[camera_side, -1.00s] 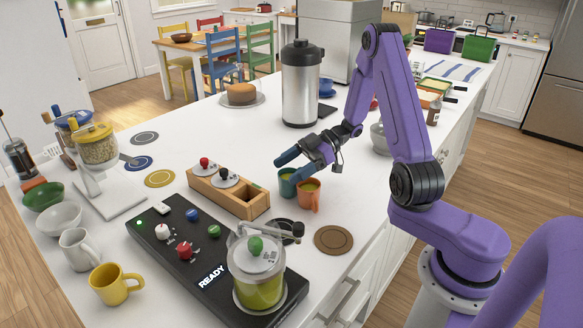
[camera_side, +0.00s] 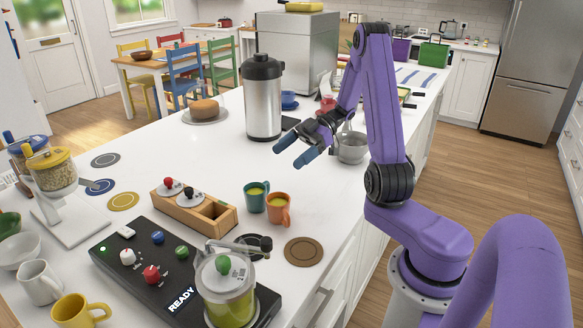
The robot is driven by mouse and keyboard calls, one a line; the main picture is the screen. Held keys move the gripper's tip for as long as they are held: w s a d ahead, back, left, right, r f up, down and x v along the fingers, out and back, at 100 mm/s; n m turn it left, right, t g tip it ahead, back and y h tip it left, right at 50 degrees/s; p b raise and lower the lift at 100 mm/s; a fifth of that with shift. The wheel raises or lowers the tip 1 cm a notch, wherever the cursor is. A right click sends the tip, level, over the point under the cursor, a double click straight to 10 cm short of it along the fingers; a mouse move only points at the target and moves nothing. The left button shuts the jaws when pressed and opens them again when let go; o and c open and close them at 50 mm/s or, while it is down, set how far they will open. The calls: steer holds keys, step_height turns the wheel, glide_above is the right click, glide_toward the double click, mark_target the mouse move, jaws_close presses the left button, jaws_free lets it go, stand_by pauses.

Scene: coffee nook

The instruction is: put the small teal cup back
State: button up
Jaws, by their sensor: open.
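The small teal cup (camera_side: 255,198) stands upright on the white counter, with greenish-yellow contents showing inside. An orange cup (camera_side: 278,209) with similar contents stands close at its right. My gripper (camera_side: 293,154) is open and empty, in the air above and behind the two cups, with its blue fingertips pointing down and left. It is clear of both cups. Round coasters lie on the counter: a brown one (camera_side: 303,251), a black one (camera_side: 253,243) partly hidden by the glass jar's handle, and yellow, blue and grey ones at the left.
A wooden box (camera_side: 190,209) with knobbed lids and an open compartment stands left of the cups. The black control panel (camera_side: 150,262) and glass jar (camera_side: 224,290) are in front. A steel flask (camera_side: 263,100) stands behind. A grey bowl (camera_side: 351,148) is right of my gripper.

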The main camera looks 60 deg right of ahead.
steer(key=w+a+r+t+h, duration=0.2)
steer(key=w+a+t+h, duration=0.15)
steer(key=w+a, duration=0.55)
steer(key=w+a+r+m+h, duration=0.1)
steer(key=a+r+h, duration=0.2)
steer(key=a+h, duration=0.3)
steer(key=s+a+f+g+h, duration=0.1)
steer(key=s+g, duration=0.3)
steer(key=s, duration=1.3)
steer(key=s+a+f+g+h, duration=0.1)
steer(key=s+a+g, duration=0.3)
steer(key=s, duration=1.3)
steer(key=shift+f, duration=0.5)
steer(key=shift+g+h, duration=0.25)
